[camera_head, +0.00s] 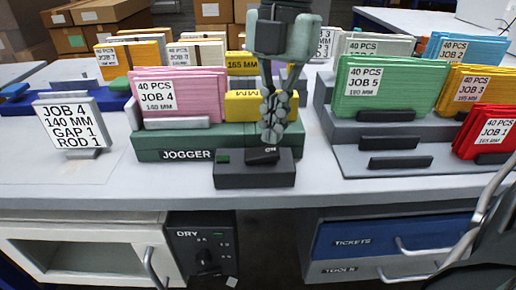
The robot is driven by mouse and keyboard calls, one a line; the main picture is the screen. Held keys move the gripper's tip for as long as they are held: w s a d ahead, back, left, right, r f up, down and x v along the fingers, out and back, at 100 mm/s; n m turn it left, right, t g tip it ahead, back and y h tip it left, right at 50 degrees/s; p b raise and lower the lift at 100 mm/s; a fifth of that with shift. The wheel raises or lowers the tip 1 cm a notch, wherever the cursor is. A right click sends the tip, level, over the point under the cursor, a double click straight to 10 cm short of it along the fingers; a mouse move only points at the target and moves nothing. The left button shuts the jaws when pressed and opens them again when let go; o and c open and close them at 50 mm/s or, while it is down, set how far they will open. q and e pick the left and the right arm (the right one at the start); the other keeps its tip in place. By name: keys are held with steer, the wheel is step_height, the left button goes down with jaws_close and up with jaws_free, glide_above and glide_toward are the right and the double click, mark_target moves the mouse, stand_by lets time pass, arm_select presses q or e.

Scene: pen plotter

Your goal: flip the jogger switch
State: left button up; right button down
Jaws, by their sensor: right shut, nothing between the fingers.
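The jogger (160,152) is a dark green base with a white JOGGER label, near the middle of the bench. A dark switch box (254,177) stands at its front right. On its top is a black rocker switch (262,155) with small white lettering, and a small green patch (222,159) beside it. My right gripper (271,138) comes down from above, shut and empty, with its fingertips at or just above the switch. I cannot tell whether they touch. It hides part of the switch's back and the jogger behind. My left gripper is not in view.
Pink JOB 4 cards (195,95) and a yellow block (245,106) sit on the jogger. A job sign (72,124) stands at left. A grey rack (375,130) with green cards (400,84) stands at right. The bench front (130,190) is clear.

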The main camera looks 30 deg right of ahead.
mark_target(272, 149)
steer(key=shift+f+b, duration=1.1)
steer(key=shift+f, duration=0.05)
stand_by(0.8)
steer(key=shift+r, duration=0.2)
steer(key=shift+r+p, duration=2.2)
steer(key=shift+r, duration=1.2)
steer(key=shift+f, duration=0.1)
